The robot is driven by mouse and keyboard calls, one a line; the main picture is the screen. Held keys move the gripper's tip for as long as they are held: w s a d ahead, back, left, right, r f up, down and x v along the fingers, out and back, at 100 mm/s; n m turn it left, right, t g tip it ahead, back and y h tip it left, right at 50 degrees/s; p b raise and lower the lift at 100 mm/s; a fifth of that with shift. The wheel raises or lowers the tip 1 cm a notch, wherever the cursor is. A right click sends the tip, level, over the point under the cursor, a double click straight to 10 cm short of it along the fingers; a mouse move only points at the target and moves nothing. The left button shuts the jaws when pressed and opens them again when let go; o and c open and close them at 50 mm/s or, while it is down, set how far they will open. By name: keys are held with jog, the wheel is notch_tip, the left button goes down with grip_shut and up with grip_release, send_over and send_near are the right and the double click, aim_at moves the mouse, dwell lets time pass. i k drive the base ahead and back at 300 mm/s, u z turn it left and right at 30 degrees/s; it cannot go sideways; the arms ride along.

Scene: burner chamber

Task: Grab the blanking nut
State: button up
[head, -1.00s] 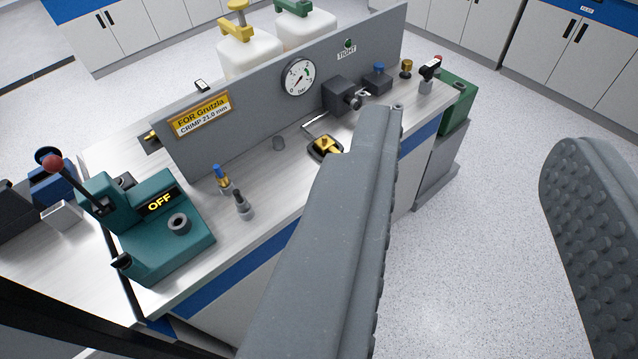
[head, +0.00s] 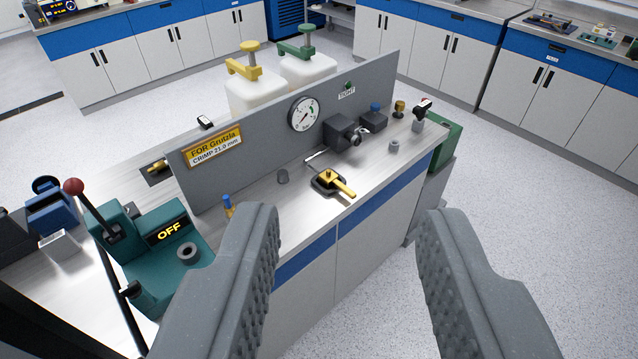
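My gripper (head: 346,225) is open and empty, its two grey studded fingers spread above the front of the workbench. I cannot tell for certain which small part is the blanking nut. A small grey ring-like fitting (head: 394,146) stands on the bench top near the right end. A small brass fitting (head: 400,108) stands behind it near the panel. Both are beyond the fingertips and clear of them. A yellow-handled black clamp or valve (head: 332,182) lies on the bench between the fingers in the picture, further off.
A grey panel with a pressure gauge (head: 304,114) runs along the bench. A teal crimping machine (head: 165,245) reading OFF stands at left. Open floor lies at right.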

aim_at(282, 174)
jog(key=u, duration=0.05)
jog(key=i, duration=1)
jog(key=z, duration=0.05)
